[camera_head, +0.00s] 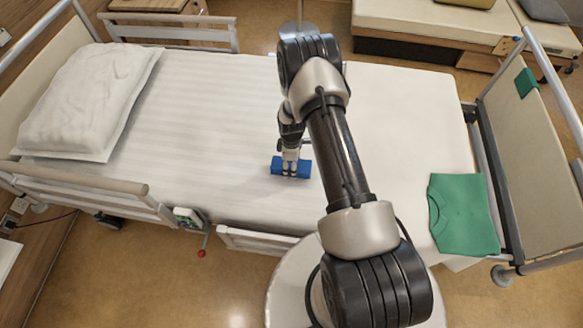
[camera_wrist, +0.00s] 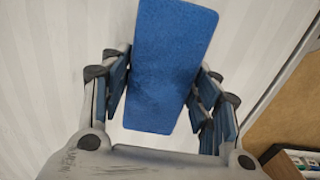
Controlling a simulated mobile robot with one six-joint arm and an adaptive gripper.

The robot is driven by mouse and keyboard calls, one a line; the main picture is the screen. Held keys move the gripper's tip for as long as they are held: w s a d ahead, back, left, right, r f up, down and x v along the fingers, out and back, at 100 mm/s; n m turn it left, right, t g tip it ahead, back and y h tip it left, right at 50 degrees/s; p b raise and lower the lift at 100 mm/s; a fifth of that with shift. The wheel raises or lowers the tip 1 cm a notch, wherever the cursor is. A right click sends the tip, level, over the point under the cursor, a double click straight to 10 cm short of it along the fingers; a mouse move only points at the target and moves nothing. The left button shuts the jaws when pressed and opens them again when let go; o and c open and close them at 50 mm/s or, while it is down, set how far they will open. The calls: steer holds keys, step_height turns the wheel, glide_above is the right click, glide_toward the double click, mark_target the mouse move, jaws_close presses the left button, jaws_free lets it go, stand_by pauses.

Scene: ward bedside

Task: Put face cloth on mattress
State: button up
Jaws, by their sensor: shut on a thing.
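The face cloth is a blue folded block (camera_head: 277,167) over the middle of the mattress, and it fills the centre of the wrist view (camera_wrist: 170,60). My gripper (camera_head: 290,172) is shut on it, with fingers on both sides of it in the wrist view (camera_wrist: 163,105). The mattress (camera_head: 215,120) is white and striped, and lies beneath the cloth. I cannot tell whether the cloth touches the mattress or is held just above it.
A white pillow (camera_head: 90,95) lies at the left end of the bed. A folded green garment (camera_head: 463,214) lies at the right end. Bed rails (camera_head: 85,178) run along the near side. The mattress around the cloth is clear.

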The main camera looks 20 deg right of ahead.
steer(key=shift+f, duration=1.05)
steer(key=shift+f+b, duration=0.2)
steer(key=shift+b, duration=0.15)
steer(key=o, duration=1)
steer(key=shift+r, duration=0.1)
